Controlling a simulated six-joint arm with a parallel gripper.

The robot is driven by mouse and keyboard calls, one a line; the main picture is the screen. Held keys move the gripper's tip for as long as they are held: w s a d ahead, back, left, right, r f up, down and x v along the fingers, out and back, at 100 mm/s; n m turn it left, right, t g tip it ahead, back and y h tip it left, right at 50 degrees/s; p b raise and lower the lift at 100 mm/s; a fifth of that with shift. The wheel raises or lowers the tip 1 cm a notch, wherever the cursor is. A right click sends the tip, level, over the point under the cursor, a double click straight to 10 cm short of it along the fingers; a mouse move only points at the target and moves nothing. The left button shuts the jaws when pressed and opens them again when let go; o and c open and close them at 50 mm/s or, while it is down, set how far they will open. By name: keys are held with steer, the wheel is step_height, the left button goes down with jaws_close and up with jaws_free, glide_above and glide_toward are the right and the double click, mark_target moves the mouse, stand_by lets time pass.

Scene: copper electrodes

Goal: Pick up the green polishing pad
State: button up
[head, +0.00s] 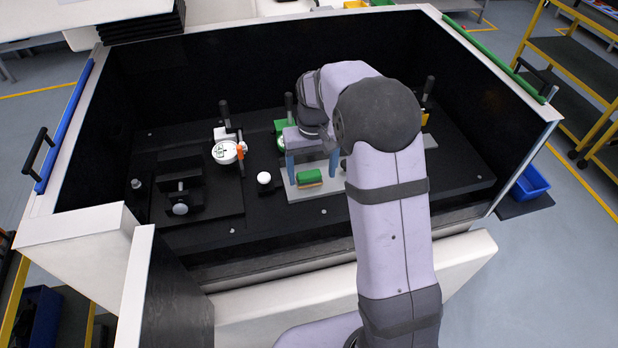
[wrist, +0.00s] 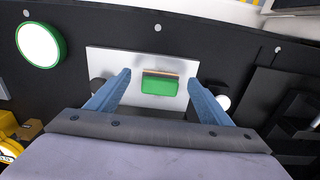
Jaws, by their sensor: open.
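The green polishing pad (head: 309,177) lies on a light grey plate (head: 298,194) in the middle of the black work surface. It has a tan layer along one side. In the wrist view the pad (wrist: 160,87) sits on the plate (wrist: 113,63), ahead of and between my two blue fingers. My gripper (head: 312,172) is open and empty, with its fingers spread wide and apart from the pad. In the wrist view my gripper's fingertips (wrist: 160,80) stand to either side of the pad. My arm hides part of the plate's right side in the head view.
A white round gauge (head: 225,152) with an orange part (head: 240,150) stands to the left. A small white ball (head: 264,178) sits beside the plate. A black clamp fixture (head: 178,190) is at far left. Black walls (head: 250,65) enclose the surface.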

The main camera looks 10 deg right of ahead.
mark_target(311, 175)
steer(key=shift+t, duration=0.4)
steer(key=w+r, duration=0.2)
steer(key=r, duration=0.1)
steer(key=w+r, duration=0.1)
steer(key=r, duration=0.1)
steer(key=shift+w, duration=0.3)
steer(key=shift+s+r+g, duration=0.3)
steer(key=shift+s+g, duration=0.1)
steer(key=shift+s, duration=0.6)
steer(key=shift+f, duration=0.25)
steer(key=shift+a+f+p, duration=0.1)
steer(key=shift+f+p, duration=1.6)
steer(key=shift+f, duration=1.75)
steer(key=c, duration=1.2)
steer(key=shift+r, duration=0.15)
step_height(311, 175, up, 10)
steer(key=b, duration=0.3)
steer(key=s+f, duration=0.3)
steer(key=f, duration=0.1)
steer(key=s+f, duration=0.4)
steer(key=shift+s+a, duration=0.2)
steer(key=shift+s, duration=0.1)
